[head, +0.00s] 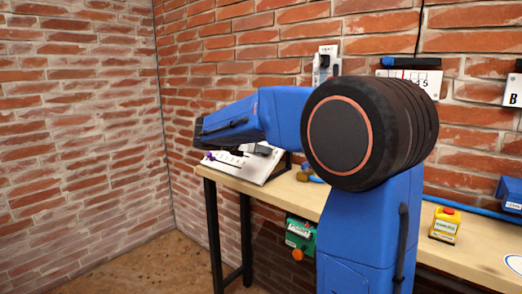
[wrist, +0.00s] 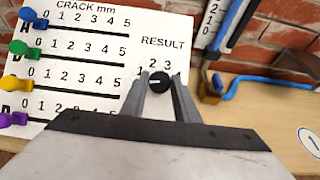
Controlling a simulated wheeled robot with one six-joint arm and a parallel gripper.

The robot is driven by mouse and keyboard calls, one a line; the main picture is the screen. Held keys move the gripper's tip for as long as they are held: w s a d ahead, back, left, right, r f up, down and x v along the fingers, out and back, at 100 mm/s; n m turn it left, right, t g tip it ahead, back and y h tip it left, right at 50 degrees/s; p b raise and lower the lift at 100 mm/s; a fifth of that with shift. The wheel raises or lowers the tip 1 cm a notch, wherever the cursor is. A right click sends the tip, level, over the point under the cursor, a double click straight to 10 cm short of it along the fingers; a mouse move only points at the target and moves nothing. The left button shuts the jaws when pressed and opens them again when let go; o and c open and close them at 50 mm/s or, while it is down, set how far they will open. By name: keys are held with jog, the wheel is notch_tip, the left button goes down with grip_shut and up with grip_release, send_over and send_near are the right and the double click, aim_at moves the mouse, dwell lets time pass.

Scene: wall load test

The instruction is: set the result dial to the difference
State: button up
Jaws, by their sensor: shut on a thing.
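The result dial (wrist: 159,82) is a small round black knob with a white mark pointing left, near the 1 of its printed scale. My gripper (wrist: 160,88) is shut on the dial, one finger on each side. The white panel (wrist: 85,66) reads "CRACK mm" and "RESULT". It carries several slider rows numbered 0 to 5, with blue (wrist: 29,15), green (wrist: 19,47), yellow (wrist: 11,82) and purple (wrist: 5,120) knobs near the 0 ends. In the head view the panel (head: 226,158) leans on the bench, and my arm hides the dial.
The wooden bench (head: 468,252) stands against a brick wall. A yellow box with a red button (head: 445,225) stands on it. A green box (head: 299,233) hangs at its front. A blue hooked rod (wrist: 270,78) lies right of the panel. A white gauge (head: 409,82) is on the wall.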

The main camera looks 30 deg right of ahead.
jog(key=shift+m, duration=0.3)
jog(key=m+g, duration=0.1)
jog(key=m, duration=0.1)
jog(key=m+g, duration=0.1)
jog(key=m, duration=0.1)
jog(key=shift+w+g, duration=0.25)
jog(key=shift+g, duration=0.05)
jog(key=m+g, duration=0.1)
jog(key=m, duration=0.1)
jog(key=m+g, duration=0.1)
jog(key=m, duration=0.2)
jog(key=shift+w+r+g, duration=0.1)
jog(key=shift+w+g, duration=0.05)
jog(key=shift+g, duration=0.25)
jog(key=m+g+y, duration=0.1)
jog(key=m, duration=0.3)
jog(key=shift+w+g, duration=0.1)
jog(key=shift+g, duration=0.3)
jog(key=shift+d+r+m+g+y, duration=0.1)
jog(key=shift+m+g+y, duration=0.35)
jog(key=shift+m, duration=0.6)
jog(key=shift+d+r+m+g+y, duration=0.1)
jog(key=shift+m+g+y, duration=0.15)
jog(key=shift+m+y, duration=0.6)
jog(key=shift+m, duration=0.4)
jog(key=o, duration=1)
jog(key=shift+o, duration=0.2)
jog(key=shift+a, duration=0.1)
